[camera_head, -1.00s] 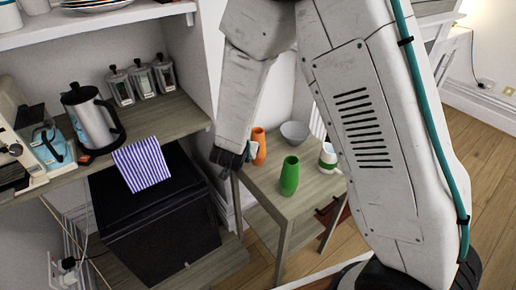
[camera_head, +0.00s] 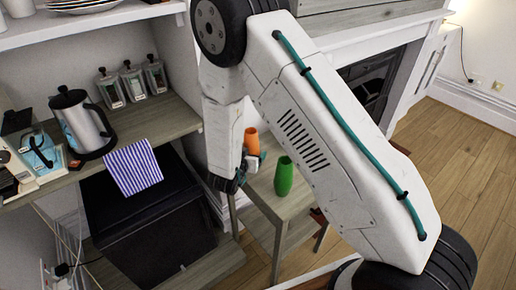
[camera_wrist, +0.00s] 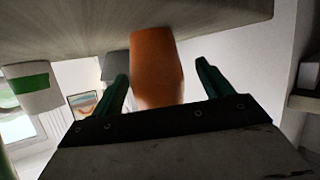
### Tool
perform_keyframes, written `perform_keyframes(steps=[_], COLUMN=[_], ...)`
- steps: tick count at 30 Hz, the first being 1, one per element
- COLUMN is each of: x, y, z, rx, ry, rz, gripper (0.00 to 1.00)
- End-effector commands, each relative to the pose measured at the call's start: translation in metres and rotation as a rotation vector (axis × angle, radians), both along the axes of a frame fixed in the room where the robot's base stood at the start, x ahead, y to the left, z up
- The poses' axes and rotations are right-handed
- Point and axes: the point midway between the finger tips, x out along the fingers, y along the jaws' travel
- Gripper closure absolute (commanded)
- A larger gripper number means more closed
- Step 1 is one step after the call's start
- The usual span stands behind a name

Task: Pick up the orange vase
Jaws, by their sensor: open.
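The orange vase (camera_head: 252,139) stands on the small wooden table (camera_head: 258,191), near its left back side. My gripper (camera_head: 252,162) is level with the vase's lower part in the head view, and its fingers cover some of it. In the wrist view, which is upside down, the orange vase (camera_wrist: 157,65) lies between the two green fingers of my gripper (camera_wrist: 161,80). The fingers are open, with a gap on either side of the vase.
A green vase (camera_head: 284,176) stands just right of my gripper on the same table. A white cup with a green band (camera_wrist: 34,88) and a grey bowl (camera_wrist: 115,66) show in the wrist view. A shelf with a kettle (camera_head: 82,125) is at the left.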

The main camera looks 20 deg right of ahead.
Motion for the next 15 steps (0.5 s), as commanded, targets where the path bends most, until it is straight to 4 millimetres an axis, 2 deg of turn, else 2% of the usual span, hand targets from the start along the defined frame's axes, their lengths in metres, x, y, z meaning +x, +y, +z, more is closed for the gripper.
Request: perform_keyframes(steps=[2,8,9,15], x=[0.0059,0.0076,0.0075,0.0075], y=[-0.0064,-0.0064,-0.0065,-0.0073], z=[-0.0035,-0.0038,-0.0037,-0.0036], rx=[0.0,0.0,0.0,0.0], ry=[0.001,0.0,0.0,0.0], rz=[-0.003,0.0,0.0,-0.001], gripper=[0.22,0.22,0.24,0.78])
